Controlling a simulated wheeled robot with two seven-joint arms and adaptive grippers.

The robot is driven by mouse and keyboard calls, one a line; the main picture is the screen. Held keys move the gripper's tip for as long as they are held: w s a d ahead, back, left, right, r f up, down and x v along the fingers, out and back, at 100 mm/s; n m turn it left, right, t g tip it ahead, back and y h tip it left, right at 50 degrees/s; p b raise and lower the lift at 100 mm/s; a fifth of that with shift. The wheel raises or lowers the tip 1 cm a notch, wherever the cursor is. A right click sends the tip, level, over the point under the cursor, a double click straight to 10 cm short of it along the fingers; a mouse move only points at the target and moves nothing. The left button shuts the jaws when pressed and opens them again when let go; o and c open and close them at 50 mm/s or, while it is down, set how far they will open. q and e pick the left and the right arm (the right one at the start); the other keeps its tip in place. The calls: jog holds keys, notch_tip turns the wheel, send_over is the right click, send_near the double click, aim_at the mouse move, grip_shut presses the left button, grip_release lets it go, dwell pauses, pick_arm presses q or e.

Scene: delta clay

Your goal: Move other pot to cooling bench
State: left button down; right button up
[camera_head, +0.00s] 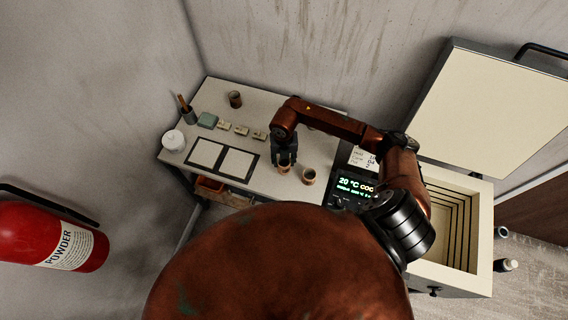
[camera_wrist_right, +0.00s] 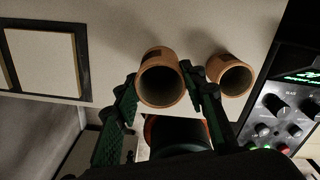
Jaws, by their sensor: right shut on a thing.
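My right gripper (camera_head: 285,157) is over the front part of the cooling bench (camera_head: 263,184), shut on a small terracotta pot (camera_head: 284,169). In the right wrist view this pot (camera_wrist_right: 162,82) stands between the two green fingers, its dark open mouth toward the camera. I cannot tell whether its base touches the bench. A second terracotta pot (camera_head: 309,176) stands on the bench just to the right, apart from the gripper; it also shows in the right wrist view (camera_wrist_right: 231,77). My left gripper is not in view.
Two pale square tiles in a dark frame (camera_head: 222,159) lie left of the gripper. A dark cup (camera_head: 235,99), a white jar (camera_head: 173,140) and small blocks (camera_head: 241,130) stand farther left. The open kiln (camera_head: 482,240) and its lit control panel (camera_head: 352,189) are at right.

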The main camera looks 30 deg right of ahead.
aim_at(284, 164)
notch_tip(284, 164, down, 2)
jog(key=shift+s+f+p, duration=0.1)
jog(key=shift+p, duration=0.2)
jog(key=shift+f, duration=0.25)
jog(key=shift+f, duration=0.2)
jog(key=o, duration=1.2)
jog(key=shift+r, duration=0.1)
jog(key=shift+r, duration=0.1)
jog(key=shift+r, duration=0.35)
notch_tip(284, 164, up, 11)
jog(key=b, duration=0.2)
jog(key=shift+r, duration=0.2)
